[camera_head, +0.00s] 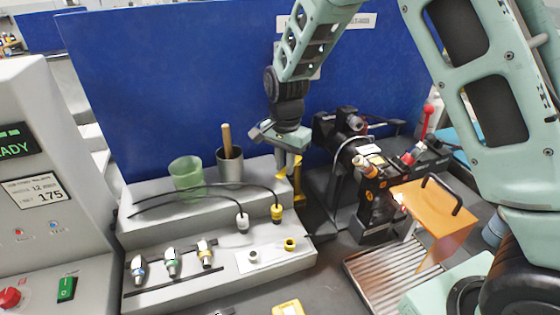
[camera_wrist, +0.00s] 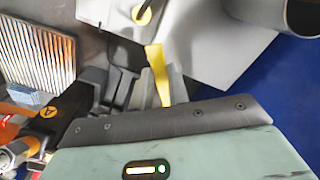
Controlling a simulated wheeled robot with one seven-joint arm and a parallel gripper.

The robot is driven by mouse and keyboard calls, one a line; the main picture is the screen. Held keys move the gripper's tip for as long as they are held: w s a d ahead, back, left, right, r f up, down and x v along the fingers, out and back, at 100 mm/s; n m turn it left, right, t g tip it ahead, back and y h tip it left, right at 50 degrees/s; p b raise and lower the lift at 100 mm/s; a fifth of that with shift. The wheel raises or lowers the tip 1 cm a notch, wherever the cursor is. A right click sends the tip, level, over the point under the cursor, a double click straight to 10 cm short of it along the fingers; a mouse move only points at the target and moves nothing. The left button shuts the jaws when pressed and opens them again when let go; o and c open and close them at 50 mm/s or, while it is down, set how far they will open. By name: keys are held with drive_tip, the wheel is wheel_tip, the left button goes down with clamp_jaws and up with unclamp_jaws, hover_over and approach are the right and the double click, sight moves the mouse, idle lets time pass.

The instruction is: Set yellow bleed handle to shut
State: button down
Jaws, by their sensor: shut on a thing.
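The yellow bleed handle (camera_head: 297,172) shows in the head view at the right end of the grey stepped bench, partly hidden by my fingers. In the wrist view it is a flat yellow bar (camera_wrist: 155,62) standing between the two grey fingers. My gripper (camera_head: 287,165) points down from the arm in the head view and is shut on this handle. The gripper also shows in the wrist view (camera_wrist: 160,85), with a finger on each side of the yellow bar. The handle's pivot is hidden, and I cannot tell its exact setting.
A black machine (camera_head: 375,185) stands right of the gripper, with an orange guard (camera_head: 434,208) and a red-knobbed lever (camera_head: 427,120). A green cup (camera_head: 186,174) and a grey cup (camera_head: 230,168) stand left. Cables with white and yellow plugs lie on the bench. A blue panel (camera_head: 170,80) closes the back.

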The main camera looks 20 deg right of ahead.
drive_tip(key=s+d+n, duration=0.1)
drive_tip(key=n, duration=0.1)
drive_tip(key=shift+s+d+n, duration=0.1)
drive_tip(key=shift+n, duration=0.3)
drive_tip(key=shift+s+d+n+b, duration=0.25)
drive_tip(key=shift+d+n, duration=0.45)
drive_tip(key=shift+n, duration=0.65)
drive_tip(key=shift+s+d+n+b, duration=0.15)
drive_tip(key=shift+d+n, duration=0.5)
drive_tip(key=shift+n, duration=0.65)
drive_tip(key=shift+s+d+n+b, duration=0.15)
drive_tip(key=shift+s+d+n, duration=0.15)
drive_tip(key=shift+d+n, duration=0.75)
drive_tip(key=shift+a+n, duration=0.3)
drive_tip(key=shift+n, duration=0.1)
drive_tip(key=c, duration=1.3)
unclamp_jaws()
drive_tip(key=shift+c, duration=0.2)
drive_tip(key=shift+r, duration=0.1)
wheel_tip(320, 180, up, 17)
drive_tip(key=b, duration=0.2)
drive_tip(key=shift+r+b, duration=0.15)
drive_tip(key=shift+b, duration=0.15)
